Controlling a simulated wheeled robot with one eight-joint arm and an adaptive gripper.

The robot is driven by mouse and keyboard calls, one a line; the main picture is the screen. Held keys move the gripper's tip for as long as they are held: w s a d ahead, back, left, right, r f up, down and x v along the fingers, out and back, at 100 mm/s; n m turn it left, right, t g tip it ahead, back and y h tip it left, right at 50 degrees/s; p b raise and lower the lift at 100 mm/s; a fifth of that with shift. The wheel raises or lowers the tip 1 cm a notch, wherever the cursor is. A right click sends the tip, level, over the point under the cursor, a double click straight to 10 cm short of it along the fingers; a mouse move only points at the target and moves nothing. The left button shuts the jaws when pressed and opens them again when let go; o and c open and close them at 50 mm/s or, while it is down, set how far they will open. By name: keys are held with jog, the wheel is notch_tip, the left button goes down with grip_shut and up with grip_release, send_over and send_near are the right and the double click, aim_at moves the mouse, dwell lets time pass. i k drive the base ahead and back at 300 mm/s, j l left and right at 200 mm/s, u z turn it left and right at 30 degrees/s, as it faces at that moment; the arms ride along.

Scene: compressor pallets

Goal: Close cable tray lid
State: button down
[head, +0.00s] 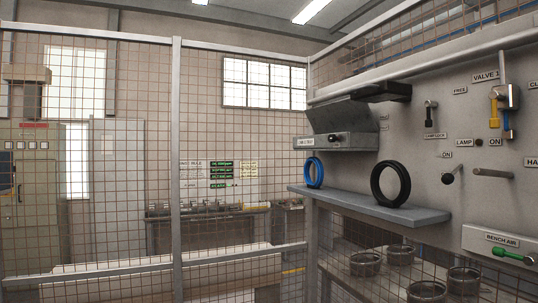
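A grey tray-like box (338,141) is fixed to the panel wall above the shelf, with a small white label and a round dark knob on its front. A dark grey flat lid (342,113) stands raised and tilted above it, so the box looks open. The label is too small to read surely, so I cannot confirm that this is the cable tray. What lies inside the box is hidden from this height. My gripper is not in view.
A dark block (380,92) juts out above the lid. Below, a grey shelf (370,205) holds a blue ring (314,172) and a black ring (390,182). Levers and a peg (493,173) stick out at right. Wire mesh fencing (110,150) closes off the left.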

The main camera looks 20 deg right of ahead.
aim_at(345, 115)
jog(key=i+j+z, duration=0.4)
jog(key=i, duration=0.5)
jog(key=i+j+z, duration=0.4)
jog(key=i+j, duration=0.45)
